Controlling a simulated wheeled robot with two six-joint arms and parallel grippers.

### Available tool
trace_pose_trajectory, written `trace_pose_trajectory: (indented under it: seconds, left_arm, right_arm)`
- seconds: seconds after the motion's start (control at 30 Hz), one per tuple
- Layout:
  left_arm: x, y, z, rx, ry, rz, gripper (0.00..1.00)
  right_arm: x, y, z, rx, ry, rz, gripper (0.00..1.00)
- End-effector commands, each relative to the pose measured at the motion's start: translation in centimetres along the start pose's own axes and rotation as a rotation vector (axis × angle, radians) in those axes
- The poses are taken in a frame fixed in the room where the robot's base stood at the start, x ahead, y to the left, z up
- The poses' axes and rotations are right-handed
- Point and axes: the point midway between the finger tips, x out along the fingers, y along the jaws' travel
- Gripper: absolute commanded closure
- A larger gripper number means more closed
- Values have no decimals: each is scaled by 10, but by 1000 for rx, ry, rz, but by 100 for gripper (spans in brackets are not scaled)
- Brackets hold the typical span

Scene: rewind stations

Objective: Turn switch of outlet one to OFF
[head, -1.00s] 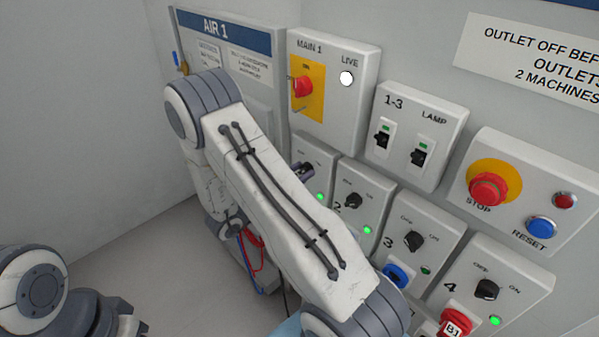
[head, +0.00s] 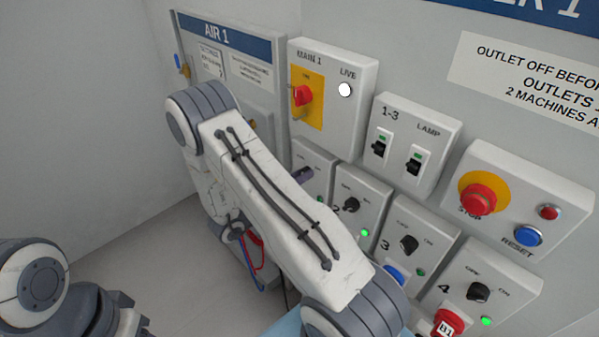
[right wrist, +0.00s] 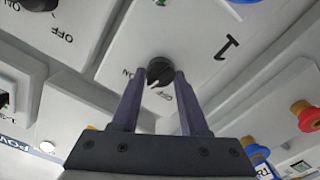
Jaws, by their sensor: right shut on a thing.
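The outlet one box (head: 318,157) is a pale panel below the MAIN 1 box in the head view, partly hidden by my right arm. In the right wrist view its face (right wrist: 205,25) appears upside down, with the number 1 and ON and OFF labels. Its black round switch (right wrist: 160,67) sits between the fingertips of my right gripper (right wrist: 158,77), which is shut on it. My left gripper is out of view.
Outlet two (head: 360,190), outlet three (head: 425,232) and outlet four (head: 505,275) step down to the right. Red and blue plugs crowd below.

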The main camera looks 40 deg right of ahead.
Motion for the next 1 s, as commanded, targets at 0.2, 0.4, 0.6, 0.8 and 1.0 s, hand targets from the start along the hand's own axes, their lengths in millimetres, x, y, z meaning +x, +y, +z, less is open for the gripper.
trace_pose_trajectory:
  seconds: [0.2, 0.4, 0.6, 0.8, 1.0]
  left_arm:
    - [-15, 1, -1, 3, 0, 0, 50]
    - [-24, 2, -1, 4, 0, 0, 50]
    - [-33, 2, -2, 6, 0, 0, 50]
    - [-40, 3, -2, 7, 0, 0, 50]
    - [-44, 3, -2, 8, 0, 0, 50]
  right_arm:
    - [0, 0, -3, -206, 3, -1, 100]
    - [0, -1, -3, -395, 3, -1, 100]
    - [0, -2, -2, -584, 4, -1, 100]
    - [0, -3, -2, -760, 4, -1, 100]
    - [0, -3, -1, -901, 5, -1, 100]
